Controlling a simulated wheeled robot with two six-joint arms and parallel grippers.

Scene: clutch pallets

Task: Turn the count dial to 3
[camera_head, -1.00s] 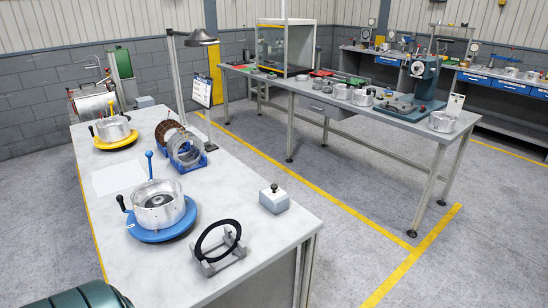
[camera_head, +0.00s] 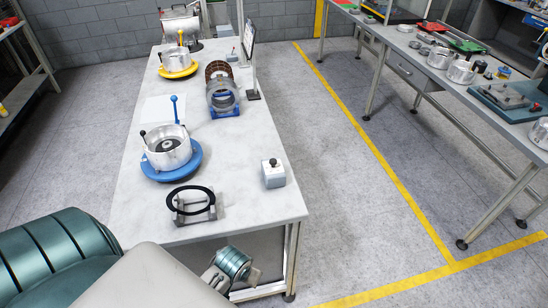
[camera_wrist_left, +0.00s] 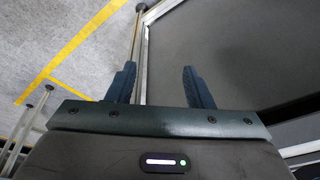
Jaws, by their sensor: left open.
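A small light grey box with a black knob on top (camera_head: 273,172) stands on the white workbench near its right edge; it looks like the count dial, but its markings are too small to read. My left gripper (camera_wrist_left: 160,88) is open, with two dark fingers apart and nothing between them in the left wrist view. The dial is not in that view. In the head view my left arm comes in from the bottom left, in front of the bench's near end; the fingers are not clear there. My right gripper is not in view.
A black ring on a grey stand (camera_head: 191,203) lies left of the box. Behind it, a metal housing sits on a blue round base (camera_head: 190,168). Grey rings on a blue stand (camera_head: 223,97) stand farther back. The bench top around the box is clear.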

